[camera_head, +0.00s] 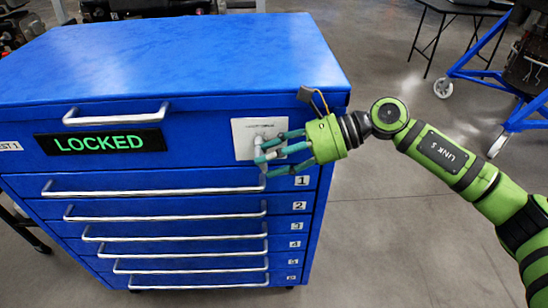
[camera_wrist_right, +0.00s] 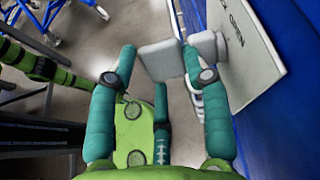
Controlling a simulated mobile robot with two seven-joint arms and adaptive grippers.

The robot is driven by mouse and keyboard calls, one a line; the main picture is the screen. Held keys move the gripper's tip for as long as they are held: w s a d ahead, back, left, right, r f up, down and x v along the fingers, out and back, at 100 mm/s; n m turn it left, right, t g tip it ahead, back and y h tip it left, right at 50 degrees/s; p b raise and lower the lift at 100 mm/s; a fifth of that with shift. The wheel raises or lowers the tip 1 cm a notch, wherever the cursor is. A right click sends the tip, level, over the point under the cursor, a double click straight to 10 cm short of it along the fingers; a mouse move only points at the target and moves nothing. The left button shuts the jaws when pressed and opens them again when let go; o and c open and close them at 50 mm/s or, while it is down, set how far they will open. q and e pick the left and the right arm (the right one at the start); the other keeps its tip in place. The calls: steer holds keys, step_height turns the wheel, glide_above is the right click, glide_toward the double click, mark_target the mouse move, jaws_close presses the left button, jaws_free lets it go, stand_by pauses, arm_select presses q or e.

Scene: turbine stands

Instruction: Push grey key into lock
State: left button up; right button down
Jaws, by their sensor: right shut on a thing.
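The white lock plate (camera_head: 243,131) is on the top right of the blue cabinet's front. It also shows at the right of the right wrist view (camera_wrist_right: 247,50), with printed lettering. My right gripper (camera_head: 272,149) is in front of the plate, its teal fingers pointing left toward it. In the right wrist view the gripper (camera_wrist_right: 160,58) is shut on the grey key (camera_wrist_right: 162,61), whose flat head sits between the fingers. The key's far end is close to the light lock part (camera_wrist_right: 206,44) on the plate; how deep it sits I cannot tell. My left gripper is not in view.
The blue cabinet (camera_head: 150,70) has several drawers with silver bar handles below the lock. A black display (camera_head: 98,142) reads "LOCKED" in green. A blue wheeled frame (camera_head: 500,92) stands at the right; grey floor lies between.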

steer(key=shift+w+d+r, duration=0.15)
steer(key=shift+w+r, duration=0.1)
steer(key=shift+w, duration=0.15)
steer(key=shift+c, duration=2.4)
jaws_free()
steer(key=shift+f, duration=0.1)
steer(key=shift+o, duration=0.7)
